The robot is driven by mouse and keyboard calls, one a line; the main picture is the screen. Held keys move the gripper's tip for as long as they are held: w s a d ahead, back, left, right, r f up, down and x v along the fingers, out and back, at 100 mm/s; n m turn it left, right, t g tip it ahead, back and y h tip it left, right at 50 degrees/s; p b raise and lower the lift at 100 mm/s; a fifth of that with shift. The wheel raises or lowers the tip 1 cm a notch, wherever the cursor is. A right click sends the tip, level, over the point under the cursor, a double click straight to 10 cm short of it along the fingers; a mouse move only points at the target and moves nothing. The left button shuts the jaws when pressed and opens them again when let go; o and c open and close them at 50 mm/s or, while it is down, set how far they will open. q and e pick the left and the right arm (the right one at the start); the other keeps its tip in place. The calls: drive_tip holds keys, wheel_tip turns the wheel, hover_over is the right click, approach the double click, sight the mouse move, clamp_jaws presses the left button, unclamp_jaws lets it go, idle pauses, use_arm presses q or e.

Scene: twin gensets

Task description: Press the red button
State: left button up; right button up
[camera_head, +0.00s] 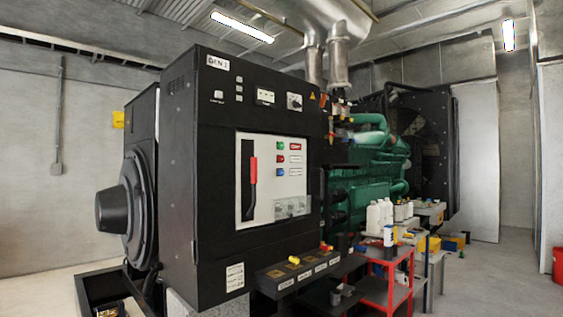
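A black generator cabinet marked GEN 1 (207,85) stands left of centre, with a white panel (270,205) on its front. A small red button (281,159) sits on this panel, between a green button (281,146) above and a blue one (281,172) below, each with a label at its right. A red lever handle (253,170) is upright at the panel's left. Neither of my grippers shows in this view.
A red-framed cart (390,290) with bottles stands right of the console, by the green engine (365,190). More tables with containers stand behind it. Open concrete floor (500,280) lies to the right, with a red bin (558,265) at the edge.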

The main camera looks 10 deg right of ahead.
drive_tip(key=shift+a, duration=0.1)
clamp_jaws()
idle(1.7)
